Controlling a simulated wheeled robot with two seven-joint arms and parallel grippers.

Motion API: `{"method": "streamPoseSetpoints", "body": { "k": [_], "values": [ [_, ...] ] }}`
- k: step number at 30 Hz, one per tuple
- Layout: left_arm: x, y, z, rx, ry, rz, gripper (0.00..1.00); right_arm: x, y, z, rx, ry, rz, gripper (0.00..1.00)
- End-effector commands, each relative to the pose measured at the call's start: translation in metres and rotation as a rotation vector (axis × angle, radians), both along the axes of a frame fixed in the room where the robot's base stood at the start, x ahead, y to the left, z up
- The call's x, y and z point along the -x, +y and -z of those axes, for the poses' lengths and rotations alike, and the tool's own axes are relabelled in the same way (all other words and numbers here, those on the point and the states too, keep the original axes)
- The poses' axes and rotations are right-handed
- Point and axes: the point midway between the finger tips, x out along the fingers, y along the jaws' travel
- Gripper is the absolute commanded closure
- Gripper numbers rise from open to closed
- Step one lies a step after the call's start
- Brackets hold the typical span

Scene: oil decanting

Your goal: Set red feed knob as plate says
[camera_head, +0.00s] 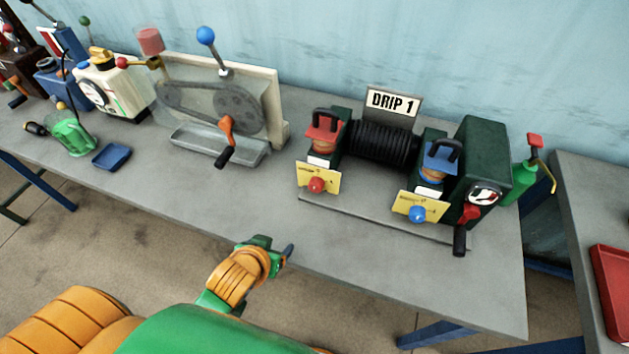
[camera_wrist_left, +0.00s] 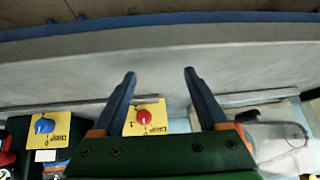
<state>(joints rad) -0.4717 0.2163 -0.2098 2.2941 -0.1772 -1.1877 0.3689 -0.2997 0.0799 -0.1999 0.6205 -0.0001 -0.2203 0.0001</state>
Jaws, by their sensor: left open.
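The red feed knob (camera_head: 316,185) sits on a yellow dial plate (camera_head: 327,174) on the front of the left green block of the machine. A sign plate (camera_head: 392,101) above the machine reads "DRIP 1". My left gripper (camera_head: 288,250) is over the bench's front edge, in front of and below the red knob in the picture, apart from it. In the left wrist view the gripper (camera_wrist_left: 159,74) is open and empty, and the red knob (camera_wrist_left: 144,117) shows between its fingers, beyond them. The knob's pointer setting is too small to read. My right gripper is not in view.
A blue knob (camera_head: 417,214) on a similar yellow plate is to the right, near a black-handled crank (camera_head: 460,240). A belt-drive unit (camera_head: 225,105) with an orange crank stands to the left. The bench (camera_head: 200,220) is clear in front of the machine.

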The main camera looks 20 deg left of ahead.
Motion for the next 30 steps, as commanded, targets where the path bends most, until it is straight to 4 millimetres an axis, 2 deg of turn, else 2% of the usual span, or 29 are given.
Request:
{"method": "streamPoseSetpoints", "body": {
  "k": [7,12,17,24,30],
  "values": [
    [-0.047,-0.003,-0.013,0.051,-0.232,-0.039,0.23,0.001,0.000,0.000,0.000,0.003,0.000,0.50],
    [-0.082,-0.017,-0.029,0.145,-0.430,-0.006,0.23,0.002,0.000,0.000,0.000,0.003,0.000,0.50],
    [-0.098,-0.032,-0.037,0.225,-0.523,0.044,0.23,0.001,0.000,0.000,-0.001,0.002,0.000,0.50],
    [-0.141,-0.037,-0.021,0.233,-0.531,0.047,0.23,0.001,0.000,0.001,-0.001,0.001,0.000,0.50],
    [-0.160,-0.040,-0.013,0.235,-0.528,0.046,0.23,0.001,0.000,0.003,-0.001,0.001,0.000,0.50]
  ]
}}
